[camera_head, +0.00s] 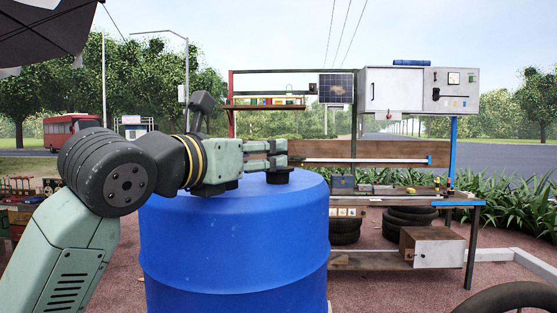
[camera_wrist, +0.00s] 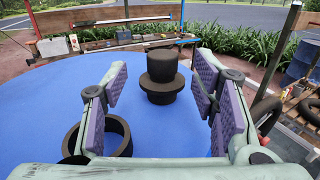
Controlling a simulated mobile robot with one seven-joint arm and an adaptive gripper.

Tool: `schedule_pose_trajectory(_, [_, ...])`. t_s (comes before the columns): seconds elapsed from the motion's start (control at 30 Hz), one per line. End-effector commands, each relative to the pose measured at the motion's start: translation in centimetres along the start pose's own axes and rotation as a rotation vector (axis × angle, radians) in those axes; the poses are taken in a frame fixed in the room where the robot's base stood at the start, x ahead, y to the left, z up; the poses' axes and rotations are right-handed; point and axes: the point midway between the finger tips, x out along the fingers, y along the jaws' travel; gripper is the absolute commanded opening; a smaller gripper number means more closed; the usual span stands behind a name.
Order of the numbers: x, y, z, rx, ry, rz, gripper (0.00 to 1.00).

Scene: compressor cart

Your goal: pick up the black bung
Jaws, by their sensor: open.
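The black bung (camera_wrist: 161,76) is a dark stepped plug with a wide flange, standing upright on top of the blue drum (camera_wrist: 60,95). In the head view the bung (camera_head: 280,177) shows low at the fingertips, partly covered by them. My gripper (camera_wrist: 162,88) is open and empty. In the wrist view its two purple-padded fingers lie left and right of the bung, which stands between and slightly beyond the tips with a gap on each side. In the head view my gripper (camera_head: 277,154) reaches level across the drum top (camera_head: 240,245).
A dark ring (camera_wrist: 118,134) lies on the drum top behind my left finger, partly hidden. Beyond the drum stands a workbench (camera_head: 400,200) with small items, a white control cabinet (camera_head: 393,90) and stacked tires (camera_head: 345,229).

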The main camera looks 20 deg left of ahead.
Motion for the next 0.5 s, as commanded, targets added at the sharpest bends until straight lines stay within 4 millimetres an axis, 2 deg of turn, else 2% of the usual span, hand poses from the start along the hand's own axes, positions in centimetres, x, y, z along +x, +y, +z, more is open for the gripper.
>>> schedule_pose_trajectory(0.17, [1.4,-0.1,0.1,-0.001,-0.001,-0.003,0.54])
schedule_pose_trajectory(0.33, [4.0,-0.4,-0.2,-0.003,-0.001,-0.005,0.54])
schedule_pose_trajectory(0.5, [5.6,-0.3,-0.4,-0.001,-0.001,-0.003,0.54])
